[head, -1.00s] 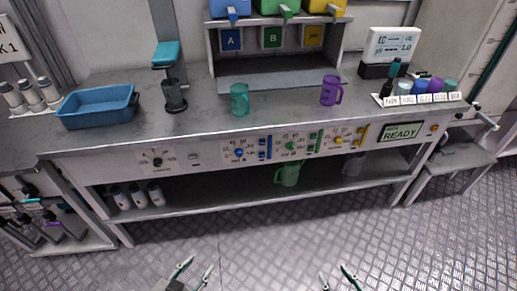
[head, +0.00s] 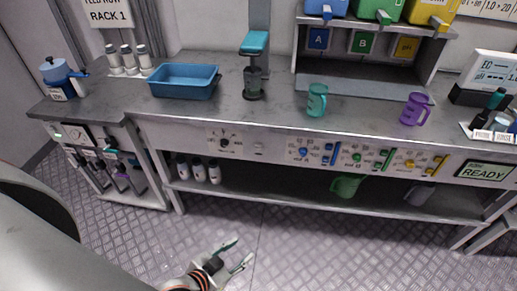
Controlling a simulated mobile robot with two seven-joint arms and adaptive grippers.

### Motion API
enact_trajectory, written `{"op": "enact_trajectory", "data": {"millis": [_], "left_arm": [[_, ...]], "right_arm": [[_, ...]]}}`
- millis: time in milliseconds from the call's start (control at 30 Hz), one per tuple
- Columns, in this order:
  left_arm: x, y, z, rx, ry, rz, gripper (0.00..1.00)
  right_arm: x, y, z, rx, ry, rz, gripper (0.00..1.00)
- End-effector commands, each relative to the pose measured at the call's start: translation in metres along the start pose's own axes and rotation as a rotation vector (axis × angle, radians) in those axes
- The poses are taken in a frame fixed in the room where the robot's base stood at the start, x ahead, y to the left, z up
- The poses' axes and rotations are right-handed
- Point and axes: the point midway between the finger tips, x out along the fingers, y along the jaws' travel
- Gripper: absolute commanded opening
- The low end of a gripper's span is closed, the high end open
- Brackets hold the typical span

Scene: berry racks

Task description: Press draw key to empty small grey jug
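A small grey jug (head: 420,194) stands on the lower shelf under the counter, partly in shadow. A green jug (head: 346,186) is to its left on that shelf. On the counter stand a teal jug (head: 317,101) and a purple jug (head: 414,108). The front panel (head: 271,151) carries blue, green and yellow knobs and keys; their labels are too small to read, so I cannot tell which is the draw key. My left gripper (head: 244,249) is open and empty over the floor, low in front of the bench. My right gripper is out of view.
A blue tub (head: 184,82) and a dispenser with a teal top (head: 254,68) stand on the counter. Blue, green and yellow containers top the rack marked A and B (head: 362,43). A display (head: 485,171) reads READY. The floor before the bench is clear.

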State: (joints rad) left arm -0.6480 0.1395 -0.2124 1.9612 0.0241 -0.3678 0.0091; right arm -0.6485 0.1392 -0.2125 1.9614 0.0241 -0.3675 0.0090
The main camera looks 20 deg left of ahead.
Motion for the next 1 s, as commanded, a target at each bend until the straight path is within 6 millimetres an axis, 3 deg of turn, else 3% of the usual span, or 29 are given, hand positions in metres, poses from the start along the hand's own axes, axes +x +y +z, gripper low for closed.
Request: {"op": "enact_trajectory", "data": {"millis": [33, 133, 167, 1000], "left_arm": [[0.0, 0.0, -0.0001, 0.0, 0.0, 0.0, 0.3], [0.0, 0.0, -0.0001, 0.0, 0.0, 0.0, 0.04], [0.0, 0.0, -0.0001, 0.0, 0.0, 0.0, 0.0], [-0.0001, 0.0001, -0.0004, 0.0, 0.001, 0.0, 0.0]], "right_arm": [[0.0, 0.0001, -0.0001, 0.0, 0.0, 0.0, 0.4], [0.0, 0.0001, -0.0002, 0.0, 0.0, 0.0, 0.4], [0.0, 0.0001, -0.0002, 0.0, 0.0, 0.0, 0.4], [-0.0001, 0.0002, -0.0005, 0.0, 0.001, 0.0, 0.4]]}}
